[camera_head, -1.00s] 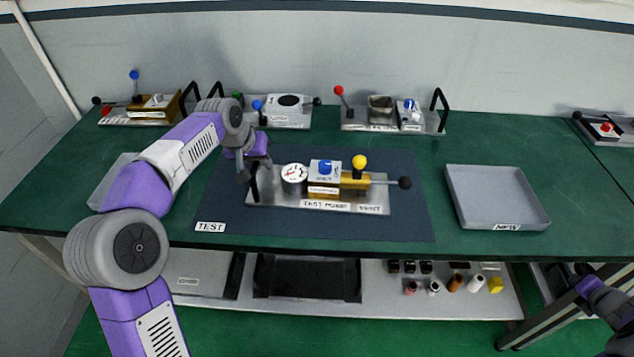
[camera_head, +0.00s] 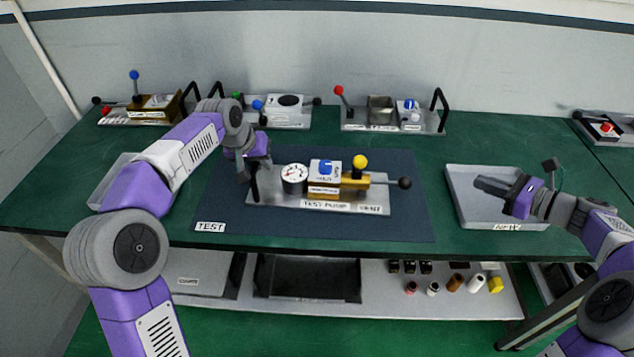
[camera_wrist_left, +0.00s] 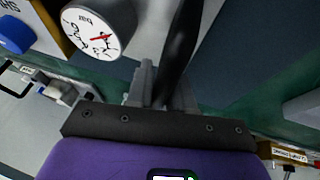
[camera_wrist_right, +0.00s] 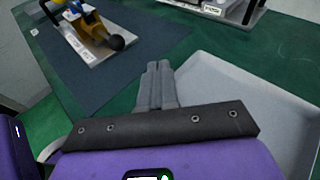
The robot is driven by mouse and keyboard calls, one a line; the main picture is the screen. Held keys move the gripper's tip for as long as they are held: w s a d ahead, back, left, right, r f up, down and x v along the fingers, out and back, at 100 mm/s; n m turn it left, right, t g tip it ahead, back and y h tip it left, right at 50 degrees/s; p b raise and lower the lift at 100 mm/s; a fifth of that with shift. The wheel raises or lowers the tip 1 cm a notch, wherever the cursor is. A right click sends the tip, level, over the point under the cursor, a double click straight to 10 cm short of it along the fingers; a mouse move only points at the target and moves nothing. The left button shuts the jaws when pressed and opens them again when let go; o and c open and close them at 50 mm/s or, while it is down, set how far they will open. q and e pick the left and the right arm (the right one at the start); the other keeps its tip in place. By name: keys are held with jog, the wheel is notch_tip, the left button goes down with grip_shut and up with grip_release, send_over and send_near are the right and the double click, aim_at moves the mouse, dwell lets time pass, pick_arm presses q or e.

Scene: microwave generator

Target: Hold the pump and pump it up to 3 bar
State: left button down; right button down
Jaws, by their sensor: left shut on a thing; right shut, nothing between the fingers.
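The test pump (camera_head: 318,205) stands on the dark test mat (camera_head: 410,225) in the middle of the bench. It has a round gauge (camera_head: 294,178) with a red needle, a blue knob (camera_head: 326,167), a yellow knob (camera_head: 360,162) and a lever with a black ball end (camera_head: 404,183) pointing right. The gauge shows larger in the left wrist view (camera_wrist_left: 92,32), but its reading is unclear. My left gripper (camera_head: 253,172) is shut on the black handle (camera_wrist_left: 182,45) at the pump's left end. My right gripper (camera_head: 482,184) is shut and empty above the grey tray, right of the ball end and apart from it.
The grey tray (camera_head: 460,205) lies right of the mat. Other devices stand along the back: a brass one (camera_head: 150,108), a grey one (camera_head: 290,112) and one with a red-knobbed lever (camera_head: 392,120). Bare green bench lies between mat and tray.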

jog(key=w+a+f+n+g+y, duration=0.1)
jog(key=a, duration=0.3)
jog(key=w+a+f+n+g, duration=0.1)
jog(key=a+f, duration=0.1)
jog(key=a, duration=0.2)
jog(key=w+a+f+n+y, duration=0.1)
jog(key=a, duration=0.4)
jog(key=shift+w+f+n+g+y, duration=0.25)
jog(key=shift+f+n+g+y, duration=0.05)
jog(key=shift+f+n+g, duration=0.1)
jog(key=shift+a+f, duration=0.1)
jog(key=shift+f, duration=0.1)
jog(key=shift+a, duration=0.1)
dwell(1.2)
jog(key=shift+w+a, duration=0.1)
jog(key=shift+a, duration=0.6)
